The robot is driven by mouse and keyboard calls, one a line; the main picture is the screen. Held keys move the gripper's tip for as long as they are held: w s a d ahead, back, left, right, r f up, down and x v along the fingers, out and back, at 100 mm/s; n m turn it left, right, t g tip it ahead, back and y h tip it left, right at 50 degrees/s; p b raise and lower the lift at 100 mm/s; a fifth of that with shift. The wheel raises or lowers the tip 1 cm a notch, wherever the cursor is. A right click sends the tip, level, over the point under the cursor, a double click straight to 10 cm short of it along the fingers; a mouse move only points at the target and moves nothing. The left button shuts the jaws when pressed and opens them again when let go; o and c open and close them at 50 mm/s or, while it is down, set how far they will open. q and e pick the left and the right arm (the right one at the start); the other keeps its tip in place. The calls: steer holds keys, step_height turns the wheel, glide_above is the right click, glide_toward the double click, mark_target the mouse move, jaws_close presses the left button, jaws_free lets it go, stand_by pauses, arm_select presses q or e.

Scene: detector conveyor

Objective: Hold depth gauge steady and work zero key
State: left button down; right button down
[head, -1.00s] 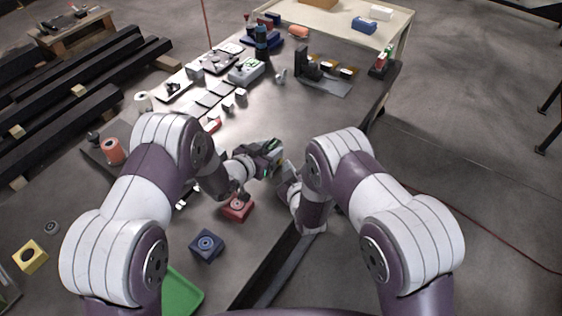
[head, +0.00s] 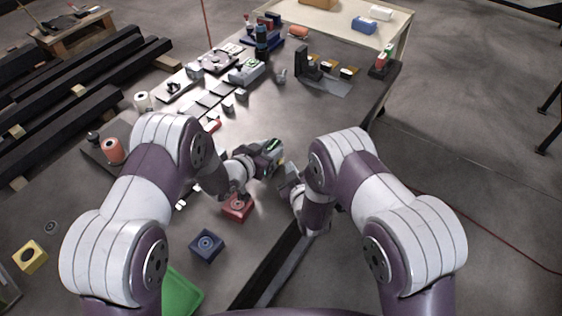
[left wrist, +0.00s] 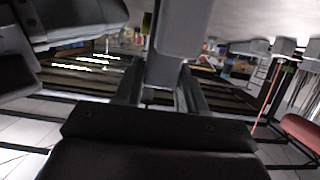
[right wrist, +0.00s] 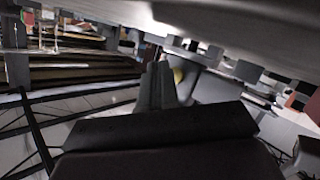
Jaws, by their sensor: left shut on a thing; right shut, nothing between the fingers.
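My left gripper (head: 266,157) is over the near part of the table and is shut on a grey body, which I take to be the depth gauge (left wrist: 180,30). In the left wrist view this body stands between the two fingers. In the head view the gauge is small and partly hidden by the gripper. My right gripper (head: 286,176) is just right of and below the left one, with its fingers (right wrist: 156,86) together and empty. The zero key cannot be made out, nor whether the right fingertips touch the gauge.
A red block (head: 237,208) and a blue block (head: 206,246) with round tops lie on the table near my left arm. A green tray (head: 182,292) is at the front. Trays and instruments fill the far left. A black fixture (head: 307,64) stands at the back. The table's middle is clear.

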steer(key=shift+s+d, duration=0.1)
steer(key=shift+d, duration=0.05)
steer(key=shift+s+d, duration=0.75)
steer(key=shift+d, duration=0.25)
steer(key=shift+s+d, duration=0.7)
steer(key=shift+d, duration=0.3)
arm_select(q)
steer(key=c, duration=0.6)
jaws_free()
steer(key=shift+o, duration=0.2)
